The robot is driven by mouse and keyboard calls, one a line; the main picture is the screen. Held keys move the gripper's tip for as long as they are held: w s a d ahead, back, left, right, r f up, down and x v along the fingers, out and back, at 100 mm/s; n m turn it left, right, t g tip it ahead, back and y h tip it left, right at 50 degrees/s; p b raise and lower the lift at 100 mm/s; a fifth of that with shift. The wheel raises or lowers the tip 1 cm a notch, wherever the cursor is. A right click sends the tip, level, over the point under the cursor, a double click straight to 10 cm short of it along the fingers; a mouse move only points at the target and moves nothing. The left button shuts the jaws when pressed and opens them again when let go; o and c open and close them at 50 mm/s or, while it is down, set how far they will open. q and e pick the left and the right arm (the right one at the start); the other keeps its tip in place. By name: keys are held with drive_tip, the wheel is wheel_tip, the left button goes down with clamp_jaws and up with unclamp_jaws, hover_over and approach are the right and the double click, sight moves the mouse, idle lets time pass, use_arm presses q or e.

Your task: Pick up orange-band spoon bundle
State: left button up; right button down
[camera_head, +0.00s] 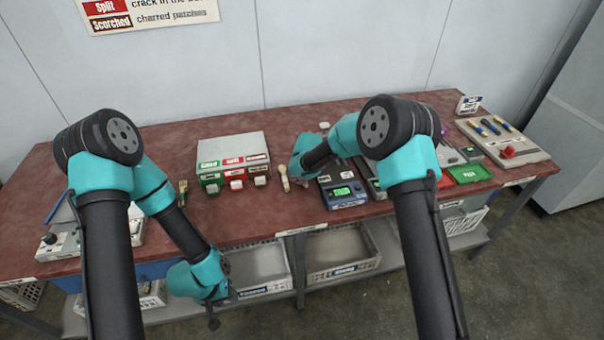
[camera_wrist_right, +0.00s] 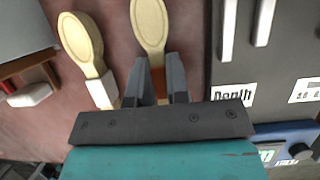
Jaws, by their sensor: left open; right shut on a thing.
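In the right wrist view, a pale wooden spoon bundle (camera_wrist_right: 149,25) has its rounded bowl end pointing away from me, and an orange band (camera_wrist_right: 158,84) shows between the fingers. My right gripper (camera_wrist_right: 160,75) is shut on this bundle, one finger on each side of the band. A second spoon bundle (camera_wrist_right: 80,40) with a white band lies just to its left, apart from the fingers. In the head view my right gripper (camera_head: 300,182) is low over the middle of the table, beside a pale spoon bundle (camera_head: 284,178). My left gripper (camera_head: 213,320) hangs open and empty before the table's front edge.
A blue device with a green display (camera_head: 343,193) stands close on the right. A green tray (camera_head: 469,173) lies further right. The red-brown tabletop (camera_head: 160,150) is bare at back left.

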drive_tip(key=shift+r, duration=1.8)
drive_tip(key=s, duration=0.5)
drive_tip(key=s+r, duration=0.1)
drive_tip(key=s, duration=1)
drive_tip(key=shift+a+r, duration=0.1)
drive_tip(key=shift+r, duration=0.1)
